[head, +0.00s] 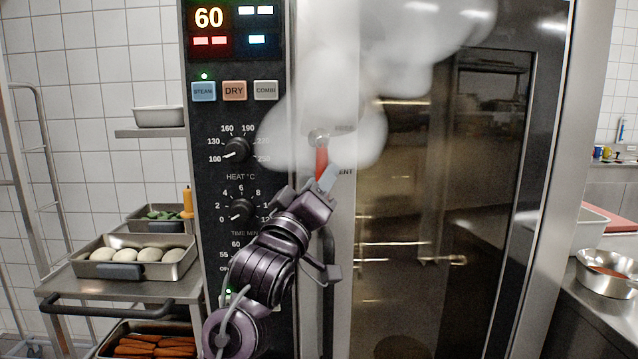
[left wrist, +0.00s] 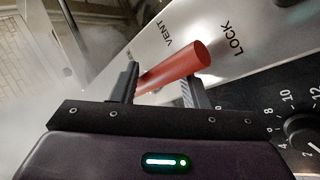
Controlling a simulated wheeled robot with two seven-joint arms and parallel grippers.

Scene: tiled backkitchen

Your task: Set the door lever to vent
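The red door lever (head: 321,162) hangs down from a round pivot (head: 319,138) on the oven door's steel strip. The word VENT stands to the right of its lower end. In the left wrist view the red lever (left wrist: 175,70) slants between my left gripper's two fingers, its round end near the right finger and pointing between VENT and LOCK. My left gripper (head: 325,183) is at the lever's lower end in the head view; its fingers (left wrist: 160,88) are apart with the lever between them. Whether they clamp it is unclear. My right gripper is not in view.
Steam (head: 350,80) covers the door's upper left and blurs a label above VENT. The oven's control panel (head: 237,125) with knobs is left of the lever. A trolley (head: 110,285) with trays stands at left, a counter with a steel bowl (head: 607,272) at right.

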